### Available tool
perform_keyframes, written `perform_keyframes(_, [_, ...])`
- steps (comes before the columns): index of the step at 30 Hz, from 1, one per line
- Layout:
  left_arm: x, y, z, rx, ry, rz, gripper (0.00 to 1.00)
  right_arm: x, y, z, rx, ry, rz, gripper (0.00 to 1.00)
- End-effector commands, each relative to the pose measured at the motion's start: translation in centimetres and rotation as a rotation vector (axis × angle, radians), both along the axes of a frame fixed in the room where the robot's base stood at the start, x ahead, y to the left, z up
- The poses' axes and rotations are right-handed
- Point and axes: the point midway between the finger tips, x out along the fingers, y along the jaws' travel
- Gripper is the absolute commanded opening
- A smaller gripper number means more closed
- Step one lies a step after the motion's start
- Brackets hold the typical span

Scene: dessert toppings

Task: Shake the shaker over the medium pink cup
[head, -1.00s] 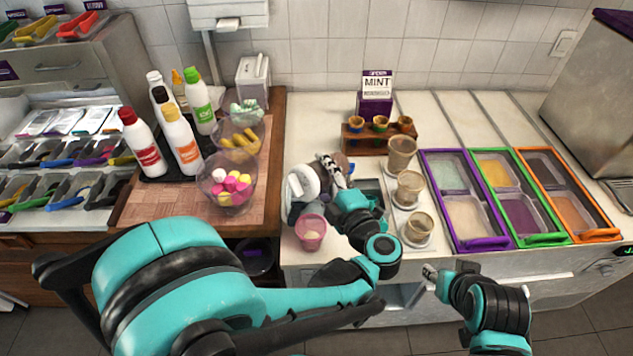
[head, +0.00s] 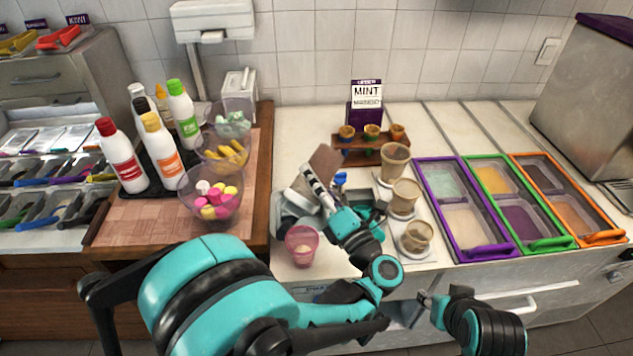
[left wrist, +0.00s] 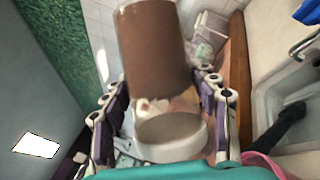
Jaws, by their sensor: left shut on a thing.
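The pink cup (head: 302,246) stands upright near the counter's front edge, with something pale inside. Part of its pink rim shows at the lower right in the left wrist view (left wrist: 264,163). My left gripper (head: 322,190) is shut on the shaker, which has a brown body (head: 325,160) and a pale end (head: 292,205). The shaker is tilted and held up behind the cup in the head view. In the left wrist view its brown body (left wrist: 155,50) sits between the fingers, with a white rounded part below. My right gripper (head: 426,298) is low at the counter front; its fingers are too small to judge.
Several tan cups (head: 406,195) stand right of my left gripper. Lidded topping bins (head: 461,212) lie further right. A wooden rack (head: 371,150) is behind. Bowls of sweets (head: 211,203) and bottles (head: 122,158) stand left. A sink (left wrist: 285,120) shows in the left wrist view.

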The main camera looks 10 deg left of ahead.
Motion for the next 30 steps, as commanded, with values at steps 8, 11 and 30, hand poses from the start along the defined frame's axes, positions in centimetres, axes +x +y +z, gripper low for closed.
perform_keyframes(8, [-0.3, 0.2, -1.5, -0.055, -0.102, 0.001, 0.18, 0.0, 0.0, -2.3, 0.000, 0.000, 0.000, 0.40])
perform_keyframes(11, [-0.4, 0.2, -2.0, -0.084, -0.153, 0.001, 0.18, 0.0, 0.0, -2.5, 0.000, 0.000, 0.000, 0.40])
perform_keyframes(30, [-0.6, 0.3, 1.9, -0.111, -0.202, 0.000, 0.18, 0.0, 0.0, 0.7, 0.000, 0.000, 0.000, 0.40])
